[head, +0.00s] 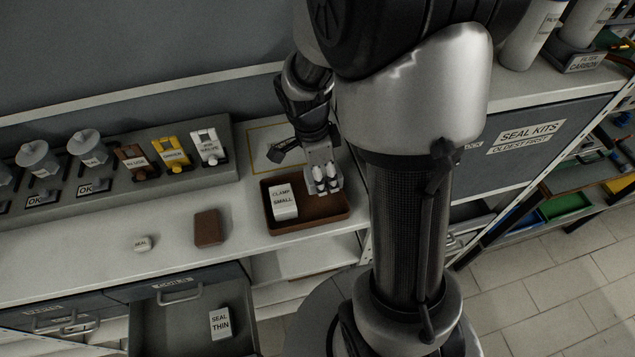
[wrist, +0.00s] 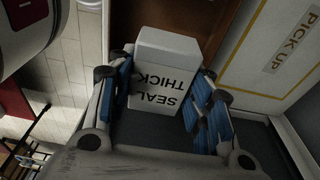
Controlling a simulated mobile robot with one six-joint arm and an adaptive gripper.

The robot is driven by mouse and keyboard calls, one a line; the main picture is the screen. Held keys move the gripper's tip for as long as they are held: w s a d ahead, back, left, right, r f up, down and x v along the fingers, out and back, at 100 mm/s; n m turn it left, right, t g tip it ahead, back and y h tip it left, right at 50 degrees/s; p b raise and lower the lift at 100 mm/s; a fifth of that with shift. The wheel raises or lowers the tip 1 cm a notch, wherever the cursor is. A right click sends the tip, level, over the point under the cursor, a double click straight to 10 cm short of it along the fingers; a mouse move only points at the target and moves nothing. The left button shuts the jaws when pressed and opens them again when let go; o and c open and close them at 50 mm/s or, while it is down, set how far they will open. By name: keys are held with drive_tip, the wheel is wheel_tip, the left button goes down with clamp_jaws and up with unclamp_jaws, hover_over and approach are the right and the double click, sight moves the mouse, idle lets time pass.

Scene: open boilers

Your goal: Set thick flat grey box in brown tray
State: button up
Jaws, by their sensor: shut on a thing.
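My gripper (head: 326,186) is over the right part of the brown tray (head: 312,224) in the head view. In the wrist view my gripper (wrist: 162,85) is shut on a pale grey box (wrist: 165,80) marked SEAL THICK, its blue-padded fingers on either side. In the head view I cannot make out the held box clearly against the gripper. A white box (head: 284,203) marked CLAMP SMALL stands in the left part of the tray. Brown tray surface (wrist: 200,18) also shows behind the held box in the wrist view. I cannot tell whether the held box touches the tray.
A brown block (head: 207,228) and a small white SEAL piece (head: 142,243) lie on the counter left of the tray. An open drawer (head: 175,318) below holds a SEAL THIN box (head: 220,323). A yellow-outlined PICK UP area (wrist: 277,45) lies beside the tray.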

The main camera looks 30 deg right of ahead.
sight(324, 197)
drive_tip(key=shift+f+b, duration=0.6)
drive_tip(key=shift+f, duration=2.9)
drive_tip(key=shift+f, duration=0.1)
drive_tip(key=o, duration=1.1)
drive_tip(key=r, duration=0.4)
drive_tip(key=a+r+p, duration=0.1)
drive_tip(key=r, duration=0.3)
drive_tip(key=r+p, duration=0.1)
drive_tip(key=r, duration=0.3)
drive_tip(key=shift+w+a, duration=0.25)
drive_tip(key=shift+a, duration=0.15)
drive_tip(key=s+a+r+n+t, duration=0.1)
drive_tip(key=s+a+r+n, duration=0.2)
drive_tip(key=n, duration=0.4)
drive_tip(key=s+a+r+n+t+y, duration=0.1)
drive_tip(key=s+a+r+n+t, duration=0.1)
drive_tip(key=s+r+n, duration=0.4)
drive_tip(key=s+a+r+n+t, duration=0.2)
drive_tip(key=s+a+r+n, duration=0.2)
drive_tip(key=n, duration=0.4)
drive_tip(key=shift+s+r+y, duration=0.4)
drive_tip(key=shift+s+r, duration=0.05)
drive_tip(key=shift+r, duration=0.3)
